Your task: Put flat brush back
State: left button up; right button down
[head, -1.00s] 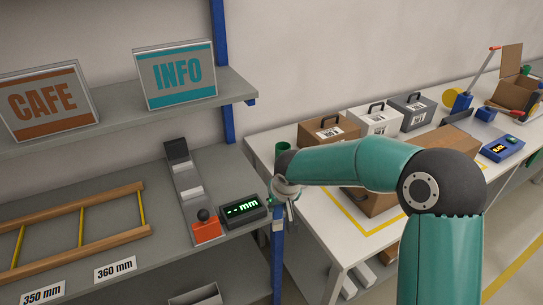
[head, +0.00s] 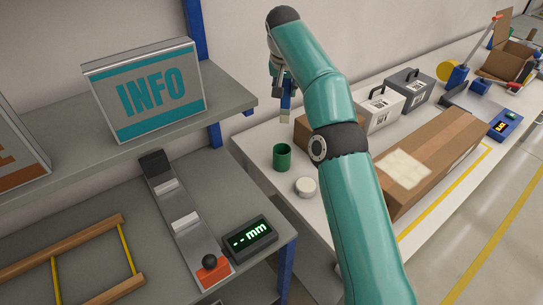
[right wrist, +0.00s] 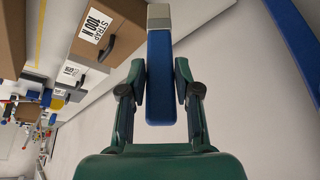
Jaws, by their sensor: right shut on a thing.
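My right gripper (head: 281,88) is shut on the flat brush (head: 286,104) and holds it in the air over the back of the white table. The brush has a blue handle with a pale end, which points down in the head view. In the right wrist view the blue brush (right wrist: 160,80) lies between both fingers of the gripper (right wrist: 162,90). A green cup (head: 282,157) stands upright on the table below the brush, with a clear gap between them. My left gripper is not in view.
A small white round jar (head: 306,187) stands near the cup. A long brown carton (head: 440,155) and cases, including a grey one (head: 408,92), are to the right. The grey shelf (head: 190,120) with the INFO sign (head: 150,88) is to the left, above a display (head: 250,236).

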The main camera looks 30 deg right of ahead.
aim_at(283, 117)
jog(key=shift+w+d, duration=0.1)
jog(key=shift+w, duration=0.1)
jog(key=shift+w+f+b, duration=0.15)
jog(key=shift+f+b, duration=0.2)
jog(key=f+b, duration=0.2)
jog(key=f, duration=0.2)
jog(key=f+b, duration=0.2)
jog(key=f, duration=0.2)
jog(key=shift+a+f+b, duration=0.2)
jog(key=shift+f+b, duration=0.1)
jog(key=shift+f, duration=0.1)
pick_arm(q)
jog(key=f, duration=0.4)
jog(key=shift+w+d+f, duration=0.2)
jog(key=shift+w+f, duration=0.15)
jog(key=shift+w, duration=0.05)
pick_arm(e)
notch_tip(283, 117, down, 10)
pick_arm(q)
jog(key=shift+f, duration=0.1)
pick_arm(e)
jog(key=shift+f, duration=0.15)
jog(key=c, duration=0.8)
grip_release()
